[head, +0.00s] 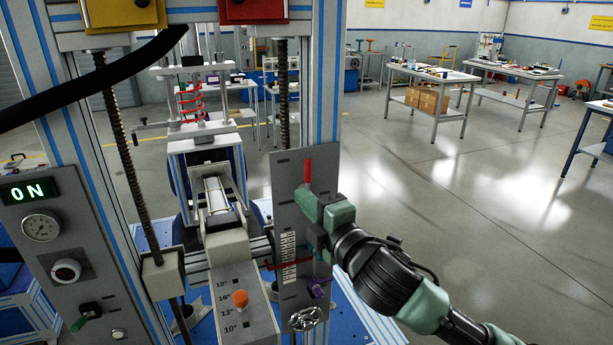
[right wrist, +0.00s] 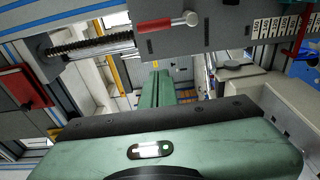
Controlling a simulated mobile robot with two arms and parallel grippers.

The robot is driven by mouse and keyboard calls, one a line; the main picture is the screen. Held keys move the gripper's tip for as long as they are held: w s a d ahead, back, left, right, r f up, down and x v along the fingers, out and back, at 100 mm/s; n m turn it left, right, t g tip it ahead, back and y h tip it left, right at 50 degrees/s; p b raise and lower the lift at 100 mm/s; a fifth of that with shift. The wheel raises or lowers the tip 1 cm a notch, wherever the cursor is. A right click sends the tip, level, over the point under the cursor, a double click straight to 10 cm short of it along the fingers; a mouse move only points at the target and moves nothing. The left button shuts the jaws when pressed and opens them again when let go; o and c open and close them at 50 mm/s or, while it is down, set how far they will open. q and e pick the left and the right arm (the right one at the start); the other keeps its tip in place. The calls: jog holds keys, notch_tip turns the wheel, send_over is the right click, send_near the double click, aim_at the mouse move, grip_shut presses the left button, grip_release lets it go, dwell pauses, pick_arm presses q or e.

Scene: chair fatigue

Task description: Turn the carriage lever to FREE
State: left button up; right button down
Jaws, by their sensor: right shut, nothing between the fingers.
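A red lever (head: 308,172) stands upright on a grey upright plate (head: 290,200) on the right side of the test machine. In the right wrist view the red lever (right wrist: 166,22) lies sideways near the top, with a bright metal end. My right gripper (head: 312,205) is shut and empty, just below the red lever in the head view. I cannot tell whether it touches the lever. Its green fingers (right wrist: 173,95) show in the wrist view, apart from the lever in the picture. No FREE mark is readable. My left gripper is out of view.
A scale (head: 288,255), a purple knob (head: 318,290) and a handwheel (head: 305,318) sit lower on the plate. An orange knob (head: 239,298) is on the angle panel. A left panel (head: 60,270) shows ON and has a green-handled lever (head: 86,314). Open floor lies right.

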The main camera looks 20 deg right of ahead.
aim_at(308, 177)
jog(key=w+p, duration=0.1)
jog(key=w, duration=0.2)
jog(key=w+a+p, duration=0.1)
jog(key=w, duration=0.2)
jog(key=w+p, duration=0.1)
jog(key=w, duration=0.2)
jog(key=shift+w+a+r, duration=0.1)
jog(key=shift+w+a, duration=0.05)
jog(key=shift+a, duration=0.15)
jog(key=d+p, duration=0.1)
jog(key=d, duration=0.2)
jog(key=shift+d, duration=0.25)
jog(key=shift+d+p, duration=0.25)
jog(key=shift+p, duration=0.05)
jog(key=shift+f, duration=0.2)
jog(key=shift+a, duration=0.15)
